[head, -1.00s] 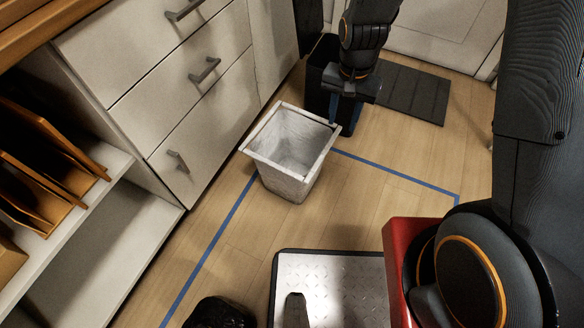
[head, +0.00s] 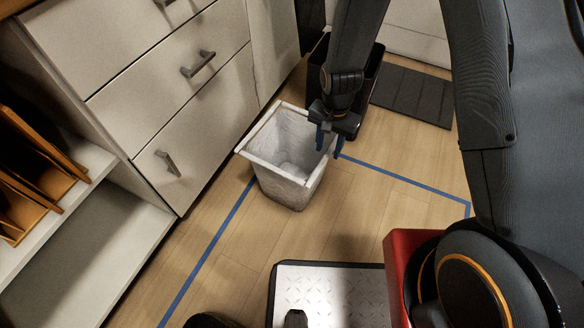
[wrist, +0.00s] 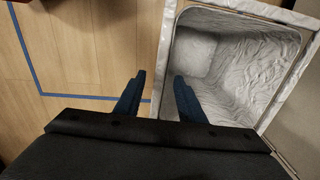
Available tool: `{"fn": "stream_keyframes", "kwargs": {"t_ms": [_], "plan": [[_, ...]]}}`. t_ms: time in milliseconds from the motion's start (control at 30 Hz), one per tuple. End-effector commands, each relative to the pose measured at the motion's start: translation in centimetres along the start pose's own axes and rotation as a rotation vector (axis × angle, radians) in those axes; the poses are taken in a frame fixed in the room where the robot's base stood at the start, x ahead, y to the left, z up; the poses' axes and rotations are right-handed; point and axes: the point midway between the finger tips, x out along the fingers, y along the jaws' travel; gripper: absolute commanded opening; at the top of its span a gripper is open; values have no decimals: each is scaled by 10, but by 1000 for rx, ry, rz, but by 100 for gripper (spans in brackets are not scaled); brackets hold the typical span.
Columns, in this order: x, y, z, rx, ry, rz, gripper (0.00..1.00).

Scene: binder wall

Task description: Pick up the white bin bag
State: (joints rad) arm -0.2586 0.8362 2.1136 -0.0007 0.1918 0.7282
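The white bin bag (head: 284,150) lines an upright square bin on the wood floor, folded over its rim. In the wrist view the bag (wrist: 262,62) is crinkled and the bin's inside looks empty. My gripper (head: 329,145) is at the bin's right rim, pointing down. Its two blue fingers are apart, with nothing held. In the wrist view my gripper (wrist: 158,98) has one finger outside the rim and one over the bin's opening, with the rim edge between them. Whether the fingers touch the bag cannot be told.
White drawers (head: 165,110) with grey handles stand close on the left, beside a shelf with wooden boards (head: 40,165). A black bin (head: 372,75) stands just behind my gripper, next to a dark mat (head: 412,94). Blue tape (head: 400,180) marks the floor; the floor right of the bin is clear.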

Motion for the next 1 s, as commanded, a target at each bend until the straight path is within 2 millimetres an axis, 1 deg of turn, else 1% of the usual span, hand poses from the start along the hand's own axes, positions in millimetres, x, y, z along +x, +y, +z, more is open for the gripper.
{"fn": "stream_keyframes", "kwargs": {"t_ms": [33,100,300,333,533,833,933,1000], "plan": [[9,0,0,0,-1,1,36],[14,0,0,0,0,0,36],[14,0,0,0,1,0,36],[14,0,0,0,1,0,34],[14,1,0,0,1,0,0],[12,0,0,0,1,-1,0],[4,0,-1,0,2,-1,0],[-7,0,-1,0,3,-2,0]]}}
